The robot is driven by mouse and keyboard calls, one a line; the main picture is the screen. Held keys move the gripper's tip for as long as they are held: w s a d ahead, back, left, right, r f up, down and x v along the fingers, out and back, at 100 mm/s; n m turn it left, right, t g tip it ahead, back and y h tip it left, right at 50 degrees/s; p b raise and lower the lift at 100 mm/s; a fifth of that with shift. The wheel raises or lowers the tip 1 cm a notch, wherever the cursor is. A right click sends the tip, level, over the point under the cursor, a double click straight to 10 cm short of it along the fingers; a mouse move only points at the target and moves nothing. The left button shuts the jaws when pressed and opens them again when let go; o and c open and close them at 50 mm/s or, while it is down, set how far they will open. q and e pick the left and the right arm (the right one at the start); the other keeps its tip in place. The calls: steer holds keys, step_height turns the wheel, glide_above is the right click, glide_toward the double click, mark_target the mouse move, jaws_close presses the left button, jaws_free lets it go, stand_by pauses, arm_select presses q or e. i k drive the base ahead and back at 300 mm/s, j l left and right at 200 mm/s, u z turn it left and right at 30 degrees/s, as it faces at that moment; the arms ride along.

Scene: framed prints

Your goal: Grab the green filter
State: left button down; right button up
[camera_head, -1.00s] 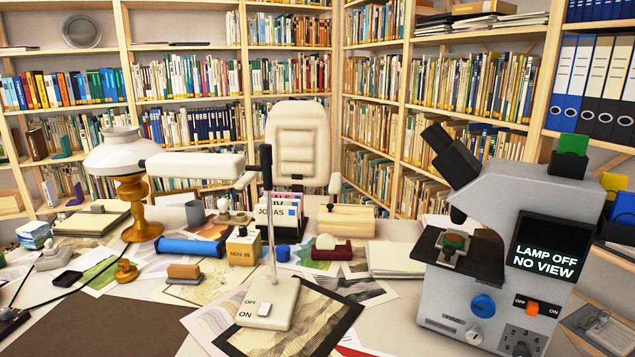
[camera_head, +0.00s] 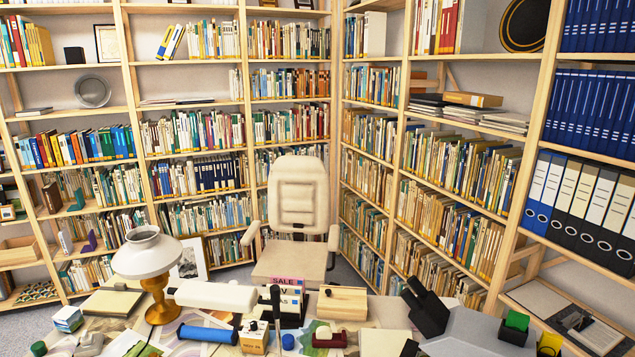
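A green square piece (camera_head: 517,321), which looks like the green filter, stands upright in a black holder (camera_head: 514,335) on top of the grey microscope (camera_head: 465,335) at the lower right. Only its upper part shows above the holder. The microscope's black eyepiece (camera_head: 425,305) points up and to the left. The microscope's lower body and display are below the picture. A yellow piece (camera_head: 549,343) shows just right of the green one, cut by the bottom edge. Neither of my grippers is in view.
A white lamp (camera_head: 148,255) on a brass stand is at the left of the cluttered desk. An armchair (camera_head: 297,215) and full bookshelves stand behind.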

mark_target(515, 320)
steer(key=i+l, duration=0.2)
steer(key=l, duration=0.15)
steer(key=i+l, duration=0.2)
steer(key=l, duration=0.15)
steer(key=i+l, duration=0.2)
steer(key=l, duration=0.15)
steer(key=i+l, duration=0.2)
steer(key=l, duration=0.15)
steer(key=i+l+u, duration=0.1)
steer(key=l, duration=0.25)
steer(key=i, duration=0.1)
